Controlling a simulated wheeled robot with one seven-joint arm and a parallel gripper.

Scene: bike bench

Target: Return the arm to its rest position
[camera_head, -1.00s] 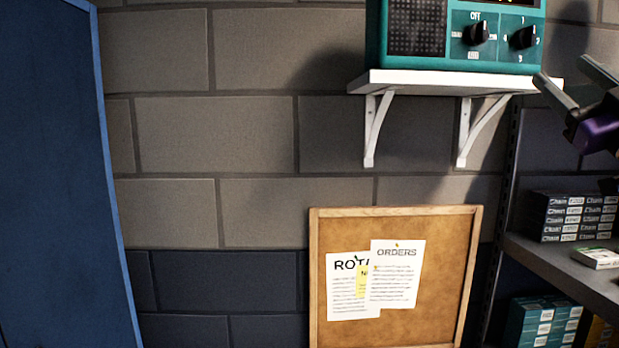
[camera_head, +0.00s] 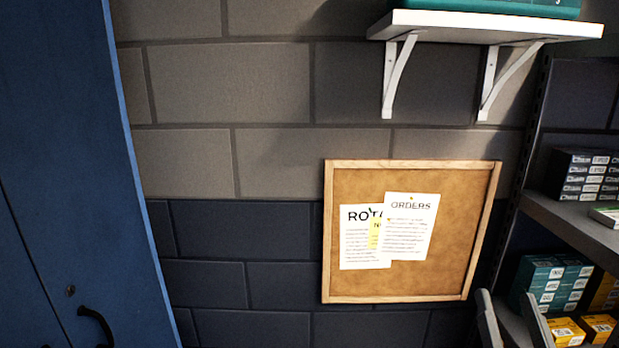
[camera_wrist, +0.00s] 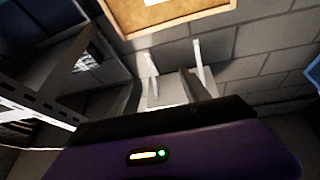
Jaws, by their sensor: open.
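My gripper (camera_head: 511,312) shows at the bottom right edge of the head view. Its two grey fingers point up and stand apart, with nothing between them. The rest of the arm is out of that frame. In the wrist view the purple gripper body (camera_wrist: 185,150) fills the bottom, with a small lit indicator on it. The gripper is in front of the shelving unit (camera_head: 570,222), just right of and below the cork board (camera_head: 455,230). I cannot tell its distance from either.
A white wall shelf (camera_head: 480,27) on two brackets holds a teal device (camera_head: 500,6), cut off at the top. Boxes (camera_head: 590,175) fill the shelving at right. A blue cabinet (camera_head: 60,150) with a dark handle stands at left.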

